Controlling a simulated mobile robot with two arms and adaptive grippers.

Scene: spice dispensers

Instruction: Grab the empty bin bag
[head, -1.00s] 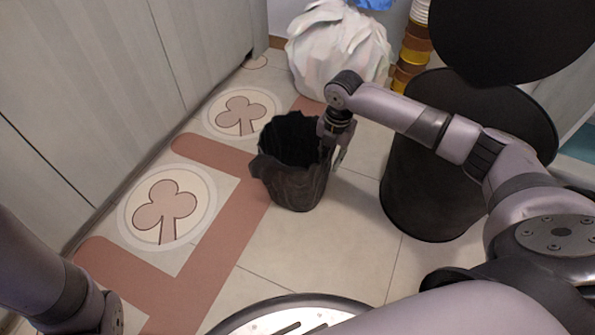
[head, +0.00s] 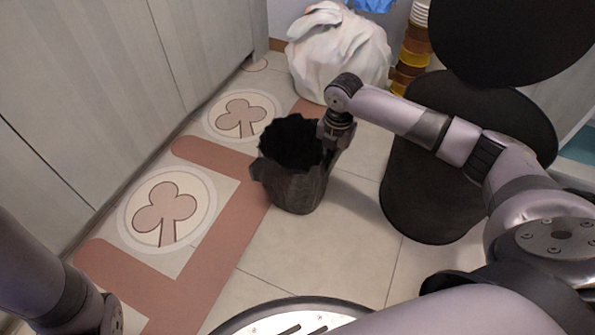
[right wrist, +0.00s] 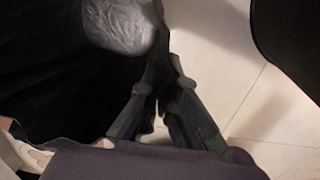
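The black bin bag (head: 292,180) stands upright on the floor in the middle of the head view, its mouth open and its inside dark. My right gripper (head: 329,148) points down at the right side of its rim. In the right wrist view the two fingers of this gripper (right wrist: 163,88) are close together, with a fold of the dark bag's rim pinched between them. The bag's dark inside (right wrist: 70,90) fills the left of that view. My left arm shows at the lower left of the head view; its fingers are out of sight.
A tall black bin (head: 425,195) stands to the right of the bag, with a dark round lid (head: 510,40) above it. A full white bag (head: 338,55) sits behind, beside stacked amber containers (head: 412,55). Grey cabinets (head: 90,90) line the left. Floor in front is clear.

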